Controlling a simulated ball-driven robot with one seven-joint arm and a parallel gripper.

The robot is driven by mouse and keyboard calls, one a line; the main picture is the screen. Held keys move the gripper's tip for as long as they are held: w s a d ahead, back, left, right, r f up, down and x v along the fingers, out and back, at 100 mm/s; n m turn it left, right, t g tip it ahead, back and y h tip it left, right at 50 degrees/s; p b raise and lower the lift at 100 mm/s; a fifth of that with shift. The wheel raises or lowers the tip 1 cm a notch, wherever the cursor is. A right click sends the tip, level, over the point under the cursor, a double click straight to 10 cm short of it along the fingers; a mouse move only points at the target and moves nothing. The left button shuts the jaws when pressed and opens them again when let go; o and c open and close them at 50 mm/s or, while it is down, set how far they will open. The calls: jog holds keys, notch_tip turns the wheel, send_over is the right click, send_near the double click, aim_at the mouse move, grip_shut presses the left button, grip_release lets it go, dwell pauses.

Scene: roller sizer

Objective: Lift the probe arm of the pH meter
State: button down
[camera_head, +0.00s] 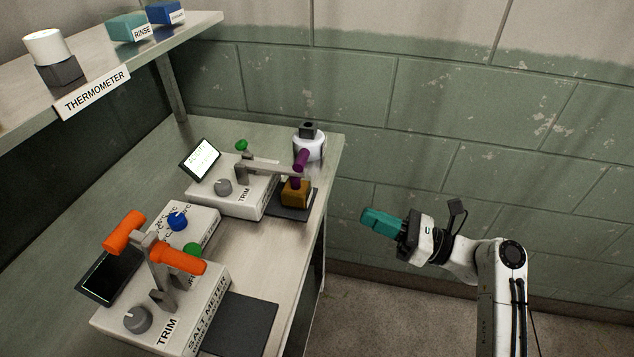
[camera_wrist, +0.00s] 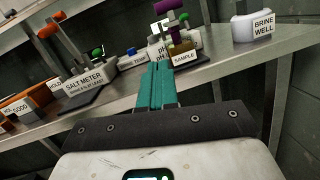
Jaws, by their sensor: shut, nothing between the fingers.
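The pH meter (camera_head: 238,196) is a white box with a grey knob and a lit tilted screen, on the bench's far part. Its grey probe arm (camera_head: 262,165) reaches rightward and carries a purple probe (camera_head: 301,160). The probe's lower end meets the amber sample block (camera_head: 295,193), which sits on a dark pad; whether it is inside cannot be told. In the wrist view the purple probe (camera_wrist: 177,18) shows above the sample block (camera_wrist: 184,58). My gripper (camera_head: 366,219), with teal fingers, is shut and empty in the air right of the bench, apart from the probe arm.
The salt meter (camera_head: 190,310), with an orange probe arm, stands nearer on the bench (camera_head: 250,280). The white brine well (camera_wrist: 253,27) stands at the bench's far right. A shelf (camera_head: 120,70) overhangs the left side. A block wall (camera_head: 450,110) lies behind; the floor right of the bench is clear.

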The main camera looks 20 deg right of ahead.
jog(key=shift+w+a, duration=0.1)
jog(key=r+p+x, duration=0.1)
jog(key=r+x, duration=0.1)
jog(key=x, duration=1)
jog(key=shift+w+r+p, duration=0.2)
jog(key=shift+r+p, duration=0.1)
jog(key=shift+r, duration=0.1)
